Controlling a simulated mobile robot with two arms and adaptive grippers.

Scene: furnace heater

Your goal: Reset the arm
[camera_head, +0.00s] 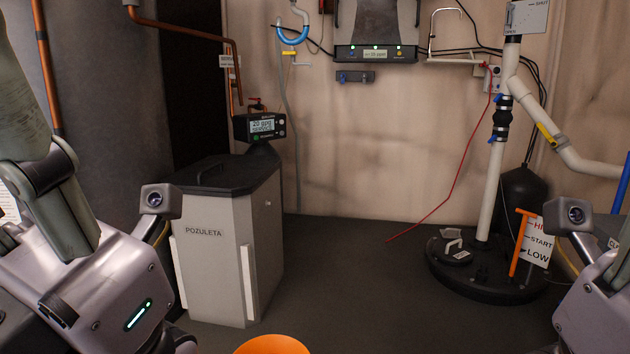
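My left arm comes in from the left edge and bends down, with a grey housing that has a green light strip in the lower left. My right arm shows only partly at the lower right edge. A small camera module stands on each arm's end. The fingers of both grippers are out of frame, below or beyond the picture's edges. Neither arm visibly touches anything in the room.
A grey POZULETA bin (220,240) with a dark lid stands left of centre. A heater unit (375,40) hangs on the back wall. A round black base (460,275) with a white pipe (488,190), an orange handle (518,243) and a HI/START/LOW sign (538,241) stands right.

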